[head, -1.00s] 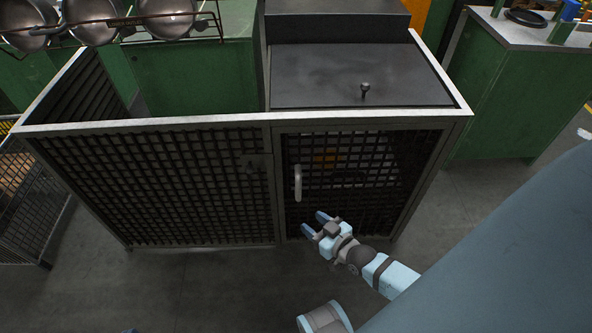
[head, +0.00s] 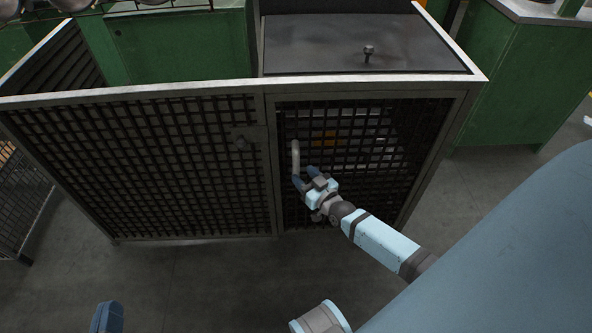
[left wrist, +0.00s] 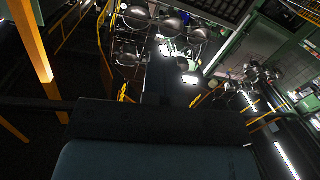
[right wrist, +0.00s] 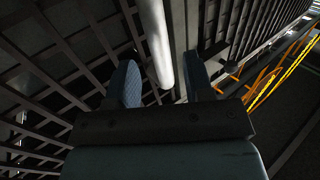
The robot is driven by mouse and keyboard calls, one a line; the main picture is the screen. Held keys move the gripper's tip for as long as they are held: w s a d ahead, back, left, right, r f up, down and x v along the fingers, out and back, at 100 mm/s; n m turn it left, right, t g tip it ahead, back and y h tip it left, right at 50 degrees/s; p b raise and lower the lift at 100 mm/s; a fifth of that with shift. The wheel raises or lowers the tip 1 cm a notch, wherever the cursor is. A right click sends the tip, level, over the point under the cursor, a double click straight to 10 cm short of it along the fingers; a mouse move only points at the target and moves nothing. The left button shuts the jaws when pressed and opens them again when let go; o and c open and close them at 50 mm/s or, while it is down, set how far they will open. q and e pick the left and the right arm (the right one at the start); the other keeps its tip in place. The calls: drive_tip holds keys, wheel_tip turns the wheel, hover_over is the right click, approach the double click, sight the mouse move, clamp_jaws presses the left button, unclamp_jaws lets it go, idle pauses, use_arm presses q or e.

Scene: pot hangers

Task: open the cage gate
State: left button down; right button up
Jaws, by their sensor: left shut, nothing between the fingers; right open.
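The cage gate (head: 360,180) is the dark mesh panel at the right of the cage front, and it looks shut in its frame. Its pale upright bar handle (head: 295,155) is near the gate's left edge. My right gripper (head: 306,177) is open at the handle's lower end. In the right wrist view, the handle (right wrist: 155,35) runs down between the two blue fingers of the right gripper (right wrist: 162,82), with gaps visible. My left gripper (head: 106,317) shows only as a blue tip at the bottom left of the head view, away from the cage and empty.
A dark lid (head: 355,45) with a knob covers the cage's right part. A green cabinet (head: 510,90) stands to the right. The floor (head: 200,285) before the cage is clear.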

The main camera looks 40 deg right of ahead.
sight(298, 170)
drive_tip(key=w, duration=0.3)
drive_tip(key=shift+w+f+b, duration=0.1)
drive_tip(key=shift+w+b, duration=0.25)
drive_tip(key=shift+w, duration=0.05)
use_arm(q)
drive_tip(key=shift+d+r+t+h, duration=0.2)
drive_tip(key=shift+r+t, duration=0.05)
drive_tip(key=shift+r, duration=0.35)
drive_tip(key=shift+d+r+t+h, duration=0.2)
drive_tip(key=shift+r+t, duration=0.05)
drive_tip(key=shift+r, duration=0.35)
use_arm(e)
drive_tip(key=shift+w+a, duration=0.1)
drive_tip(key=shift+w, duration=0.2)
drive_tip(key=shift+c, duration=0.3)
clamp_jaws()
use_arm(q)
drive_tip(key=shift+w, duration=0.1)
use_arm(e)
drive_tip(key=shift+s, duration=0.1)
